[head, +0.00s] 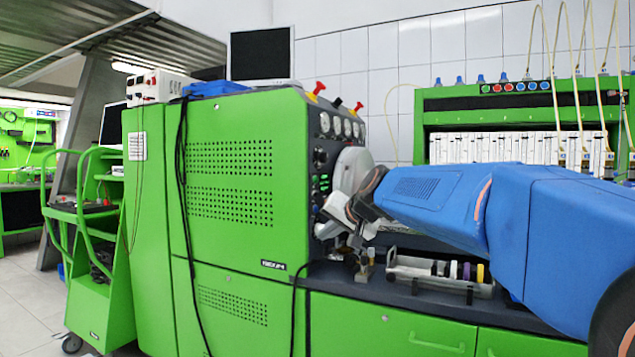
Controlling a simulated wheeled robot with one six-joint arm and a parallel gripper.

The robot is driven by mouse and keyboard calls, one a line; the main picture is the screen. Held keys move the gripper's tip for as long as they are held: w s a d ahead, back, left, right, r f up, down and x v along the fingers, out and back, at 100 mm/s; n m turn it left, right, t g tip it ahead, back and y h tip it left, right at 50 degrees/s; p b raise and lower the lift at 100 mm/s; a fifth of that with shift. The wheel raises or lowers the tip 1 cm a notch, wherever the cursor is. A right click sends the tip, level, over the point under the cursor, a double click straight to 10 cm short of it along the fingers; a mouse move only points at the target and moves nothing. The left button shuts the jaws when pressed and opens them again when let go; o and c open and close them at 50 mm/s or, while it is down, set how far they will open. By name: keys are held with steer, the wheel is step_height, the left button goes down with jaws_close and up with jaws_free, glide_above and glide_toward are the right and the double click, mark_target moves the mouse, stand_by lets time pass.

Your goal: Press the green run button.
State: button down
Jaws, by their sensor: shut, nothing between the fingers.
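My blue arm reaches in from the right. My gripper (327,214) is grey, shut and empty, and it is at the dark control panel (320,155) on the side of the green test bench. Small green spots (324,183) show on this panel just above the gripper. I cannot tell which one is the green run button, or whether the fingertips touch the panel. The gripper and wrist hide part of the panel's lower area.
Round gauges (337,124) and red knobs (317,89) sit above the panel. A clear cylinder rack (440,272) stands on the dark worktop. A green trolley (100,260) stands at left.

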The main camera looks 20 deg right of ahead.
mark_target(316, 180)
steer(key=w+d+r+m+t+h, duration=0.1)
steer(key=w+d+r+m, duration=0.1)
steer(key=w+d+r, duration=0.4)
steer(key=w+d+r+m+t+h, duration=0.1)
steer(key=w+d+r+m+t, duration=0.1)
steer(key=w+d+r, duration=0.4)
steer(key=w+d+m, duration=0.1)
steer(key=d, duration=0.3)
steer(key=shift+d+t+h, duration=0.15)
steer(key=shift+t+h, duration=0.15)
steer(key=shift+h, duration=0.1)
steer(key=shift+w, duration=0.15)
steer(key=w+a, duration=0.5)
steer(key=w, duration=0.1)
steer(key=shift+w+a, duration=0.25)
steer(key=shift+w, duration=0.1)
steer(key=shift+w, duration=0.1)
stand_by(1.1)
steer(key=shift+w+a, duration=0.25)
